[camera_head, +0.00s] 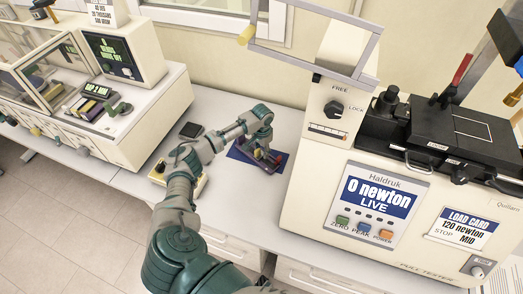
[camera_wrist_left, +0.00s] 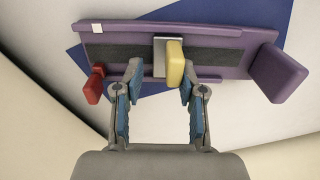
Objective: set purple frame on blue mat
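The purple frame (camera_wrist_left: 225,61) lies over the blue mat (camera_wrist_left: 218,17), set at an angle to it, in the left wrist view. The frame has a dark strip, a yellow block (camera_wrist_left: 175,64) near its middle, a red block (camera_wrist_left: 95,86) at the left and a raised purple end at the right. In the head view the left gripper (camera_head: 258,143) is over the blue mat (camera_head: 241,156) and partly hides the frame. My right gripper is not in view.
A large pull tester (camera_head: 310,190) stands close on the right of the mat. A cream machine (camera_head: 155,110) stands at the left. A small dark pad (camera_head: 191,130) and a cream box (camera_head: 158,172) lie between. The counter in front of the mat (camera_head: 245,205) is clear.

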